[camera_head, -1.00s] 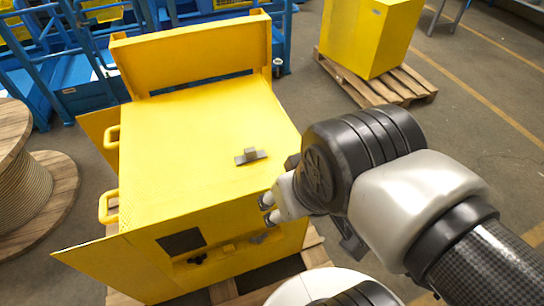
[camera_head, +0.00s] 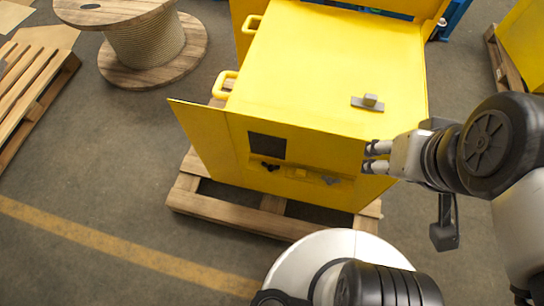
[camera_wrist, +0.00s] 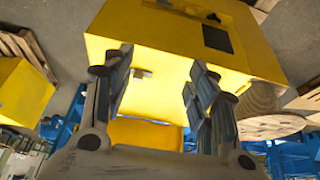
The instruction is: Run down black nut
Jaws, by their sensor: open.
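The yellow cabinet (camera_head: 320,60) stands on a wooden pallet, its front face towards me. On a front ledge under a dark square opening (camera_head: 267,147) sits a small black part (camera_head: 270,166), possibly the black nut; it is too small to be sure. A yellow piece (camera_head: 297,173) and a grey angular piece (camera_head: 331,180) are to its right. My gripper (camera_head: 369,157) is by the cabinet's upper front right area, fingers apart and empty.
A grey block on a plate (camera_head: 369,102) sits on the cabinet top. Yellow handles (camera_head: 223,84) and an outward-angled panel (camera_head: 205,140) are at its left. The pallet (camera_head: 230,210) juts out in front.

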